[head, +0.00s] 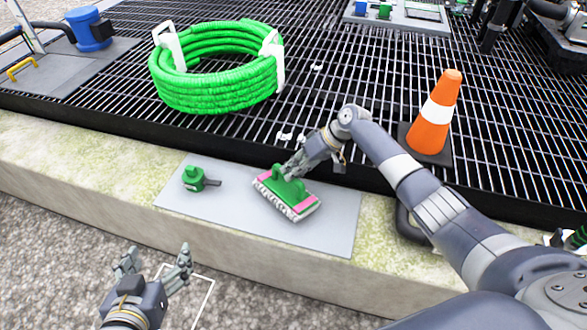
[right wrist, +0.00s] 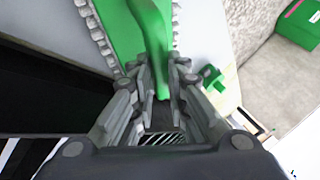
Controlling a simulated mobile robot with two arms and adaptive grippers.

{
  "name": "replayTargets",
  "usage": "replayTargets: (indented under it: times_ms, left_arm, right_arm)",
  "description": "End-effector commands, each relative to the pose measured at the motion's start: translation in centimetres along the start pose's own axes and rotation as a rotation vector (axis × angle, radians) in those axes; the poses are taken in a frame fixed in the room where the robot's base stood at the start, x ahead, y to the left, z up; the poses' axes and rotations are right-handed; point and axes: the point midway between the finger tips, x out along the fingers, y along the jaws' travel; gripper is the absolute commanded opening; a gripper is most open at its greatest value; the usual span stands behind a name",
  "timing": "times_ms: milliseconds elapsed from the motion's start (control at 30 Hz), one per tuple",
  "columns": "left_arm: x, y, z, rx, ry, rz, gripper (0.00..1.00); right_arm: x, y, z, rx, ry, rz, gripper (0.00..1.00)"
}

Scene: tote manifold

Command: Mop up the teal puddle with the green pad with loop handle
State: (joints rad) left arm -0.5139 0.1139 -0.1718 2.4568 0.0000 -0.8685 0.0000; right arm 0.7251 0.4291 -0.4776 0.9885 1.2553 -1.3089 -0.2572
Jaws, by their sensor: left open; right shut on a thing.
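The green pad (head: 272,196) has pink strips, a white fringe and a green loop handle. It is on the grey plate (head: 240,215) on the concrete ledge. My right gripper (head: 291,172) is shut on its loop handle (right wrist: 157,45), which shows between the fingers in the right wrist view. Whether the pad touches the plate, I cannot tell. My left gripper (head: 157,259) is open and empty above the gravel at the lower left. I see no teal puddle in either view.
A small green valve-like part (head: 194,179) lies on the plate, left of the pad. A coiled green hose (head: 213,90) and an orange cone (head: 435,120) stand on the black grating (head: 350,80) behind. A blue motor-like unit (head: 90,28) is at the far left.

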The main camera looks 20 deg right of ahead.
Motion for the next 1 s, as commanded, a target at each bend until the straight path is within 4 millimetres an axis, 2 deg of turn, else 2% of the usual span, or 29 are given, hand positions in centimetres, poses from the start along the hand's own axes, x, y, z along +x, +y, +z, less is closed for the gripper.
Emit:
replayTargets:
  times_ms: [33,467,1000]
  left_arm:
    - [-0.1,-0.1,0.4,0.000,-0.023,-0.002,0.78]
    - [-1.4,-0.6,4.5,-0.002,-0.219,-0.013,0.78]
    - [-4.3,-1.2,9.2,-0.008,-0.464,-0.027,0.78]
  right_arm:
    - [-0.2,0.5,-0.2,0.005,0.011,0.014,0.00]
    - [-1.0,-0.2,-0.7,0.001,0.013,0.012,0.00]
    - [-1.9,-1.0,-1.1,-0.002,0.011,0.006,0.00]
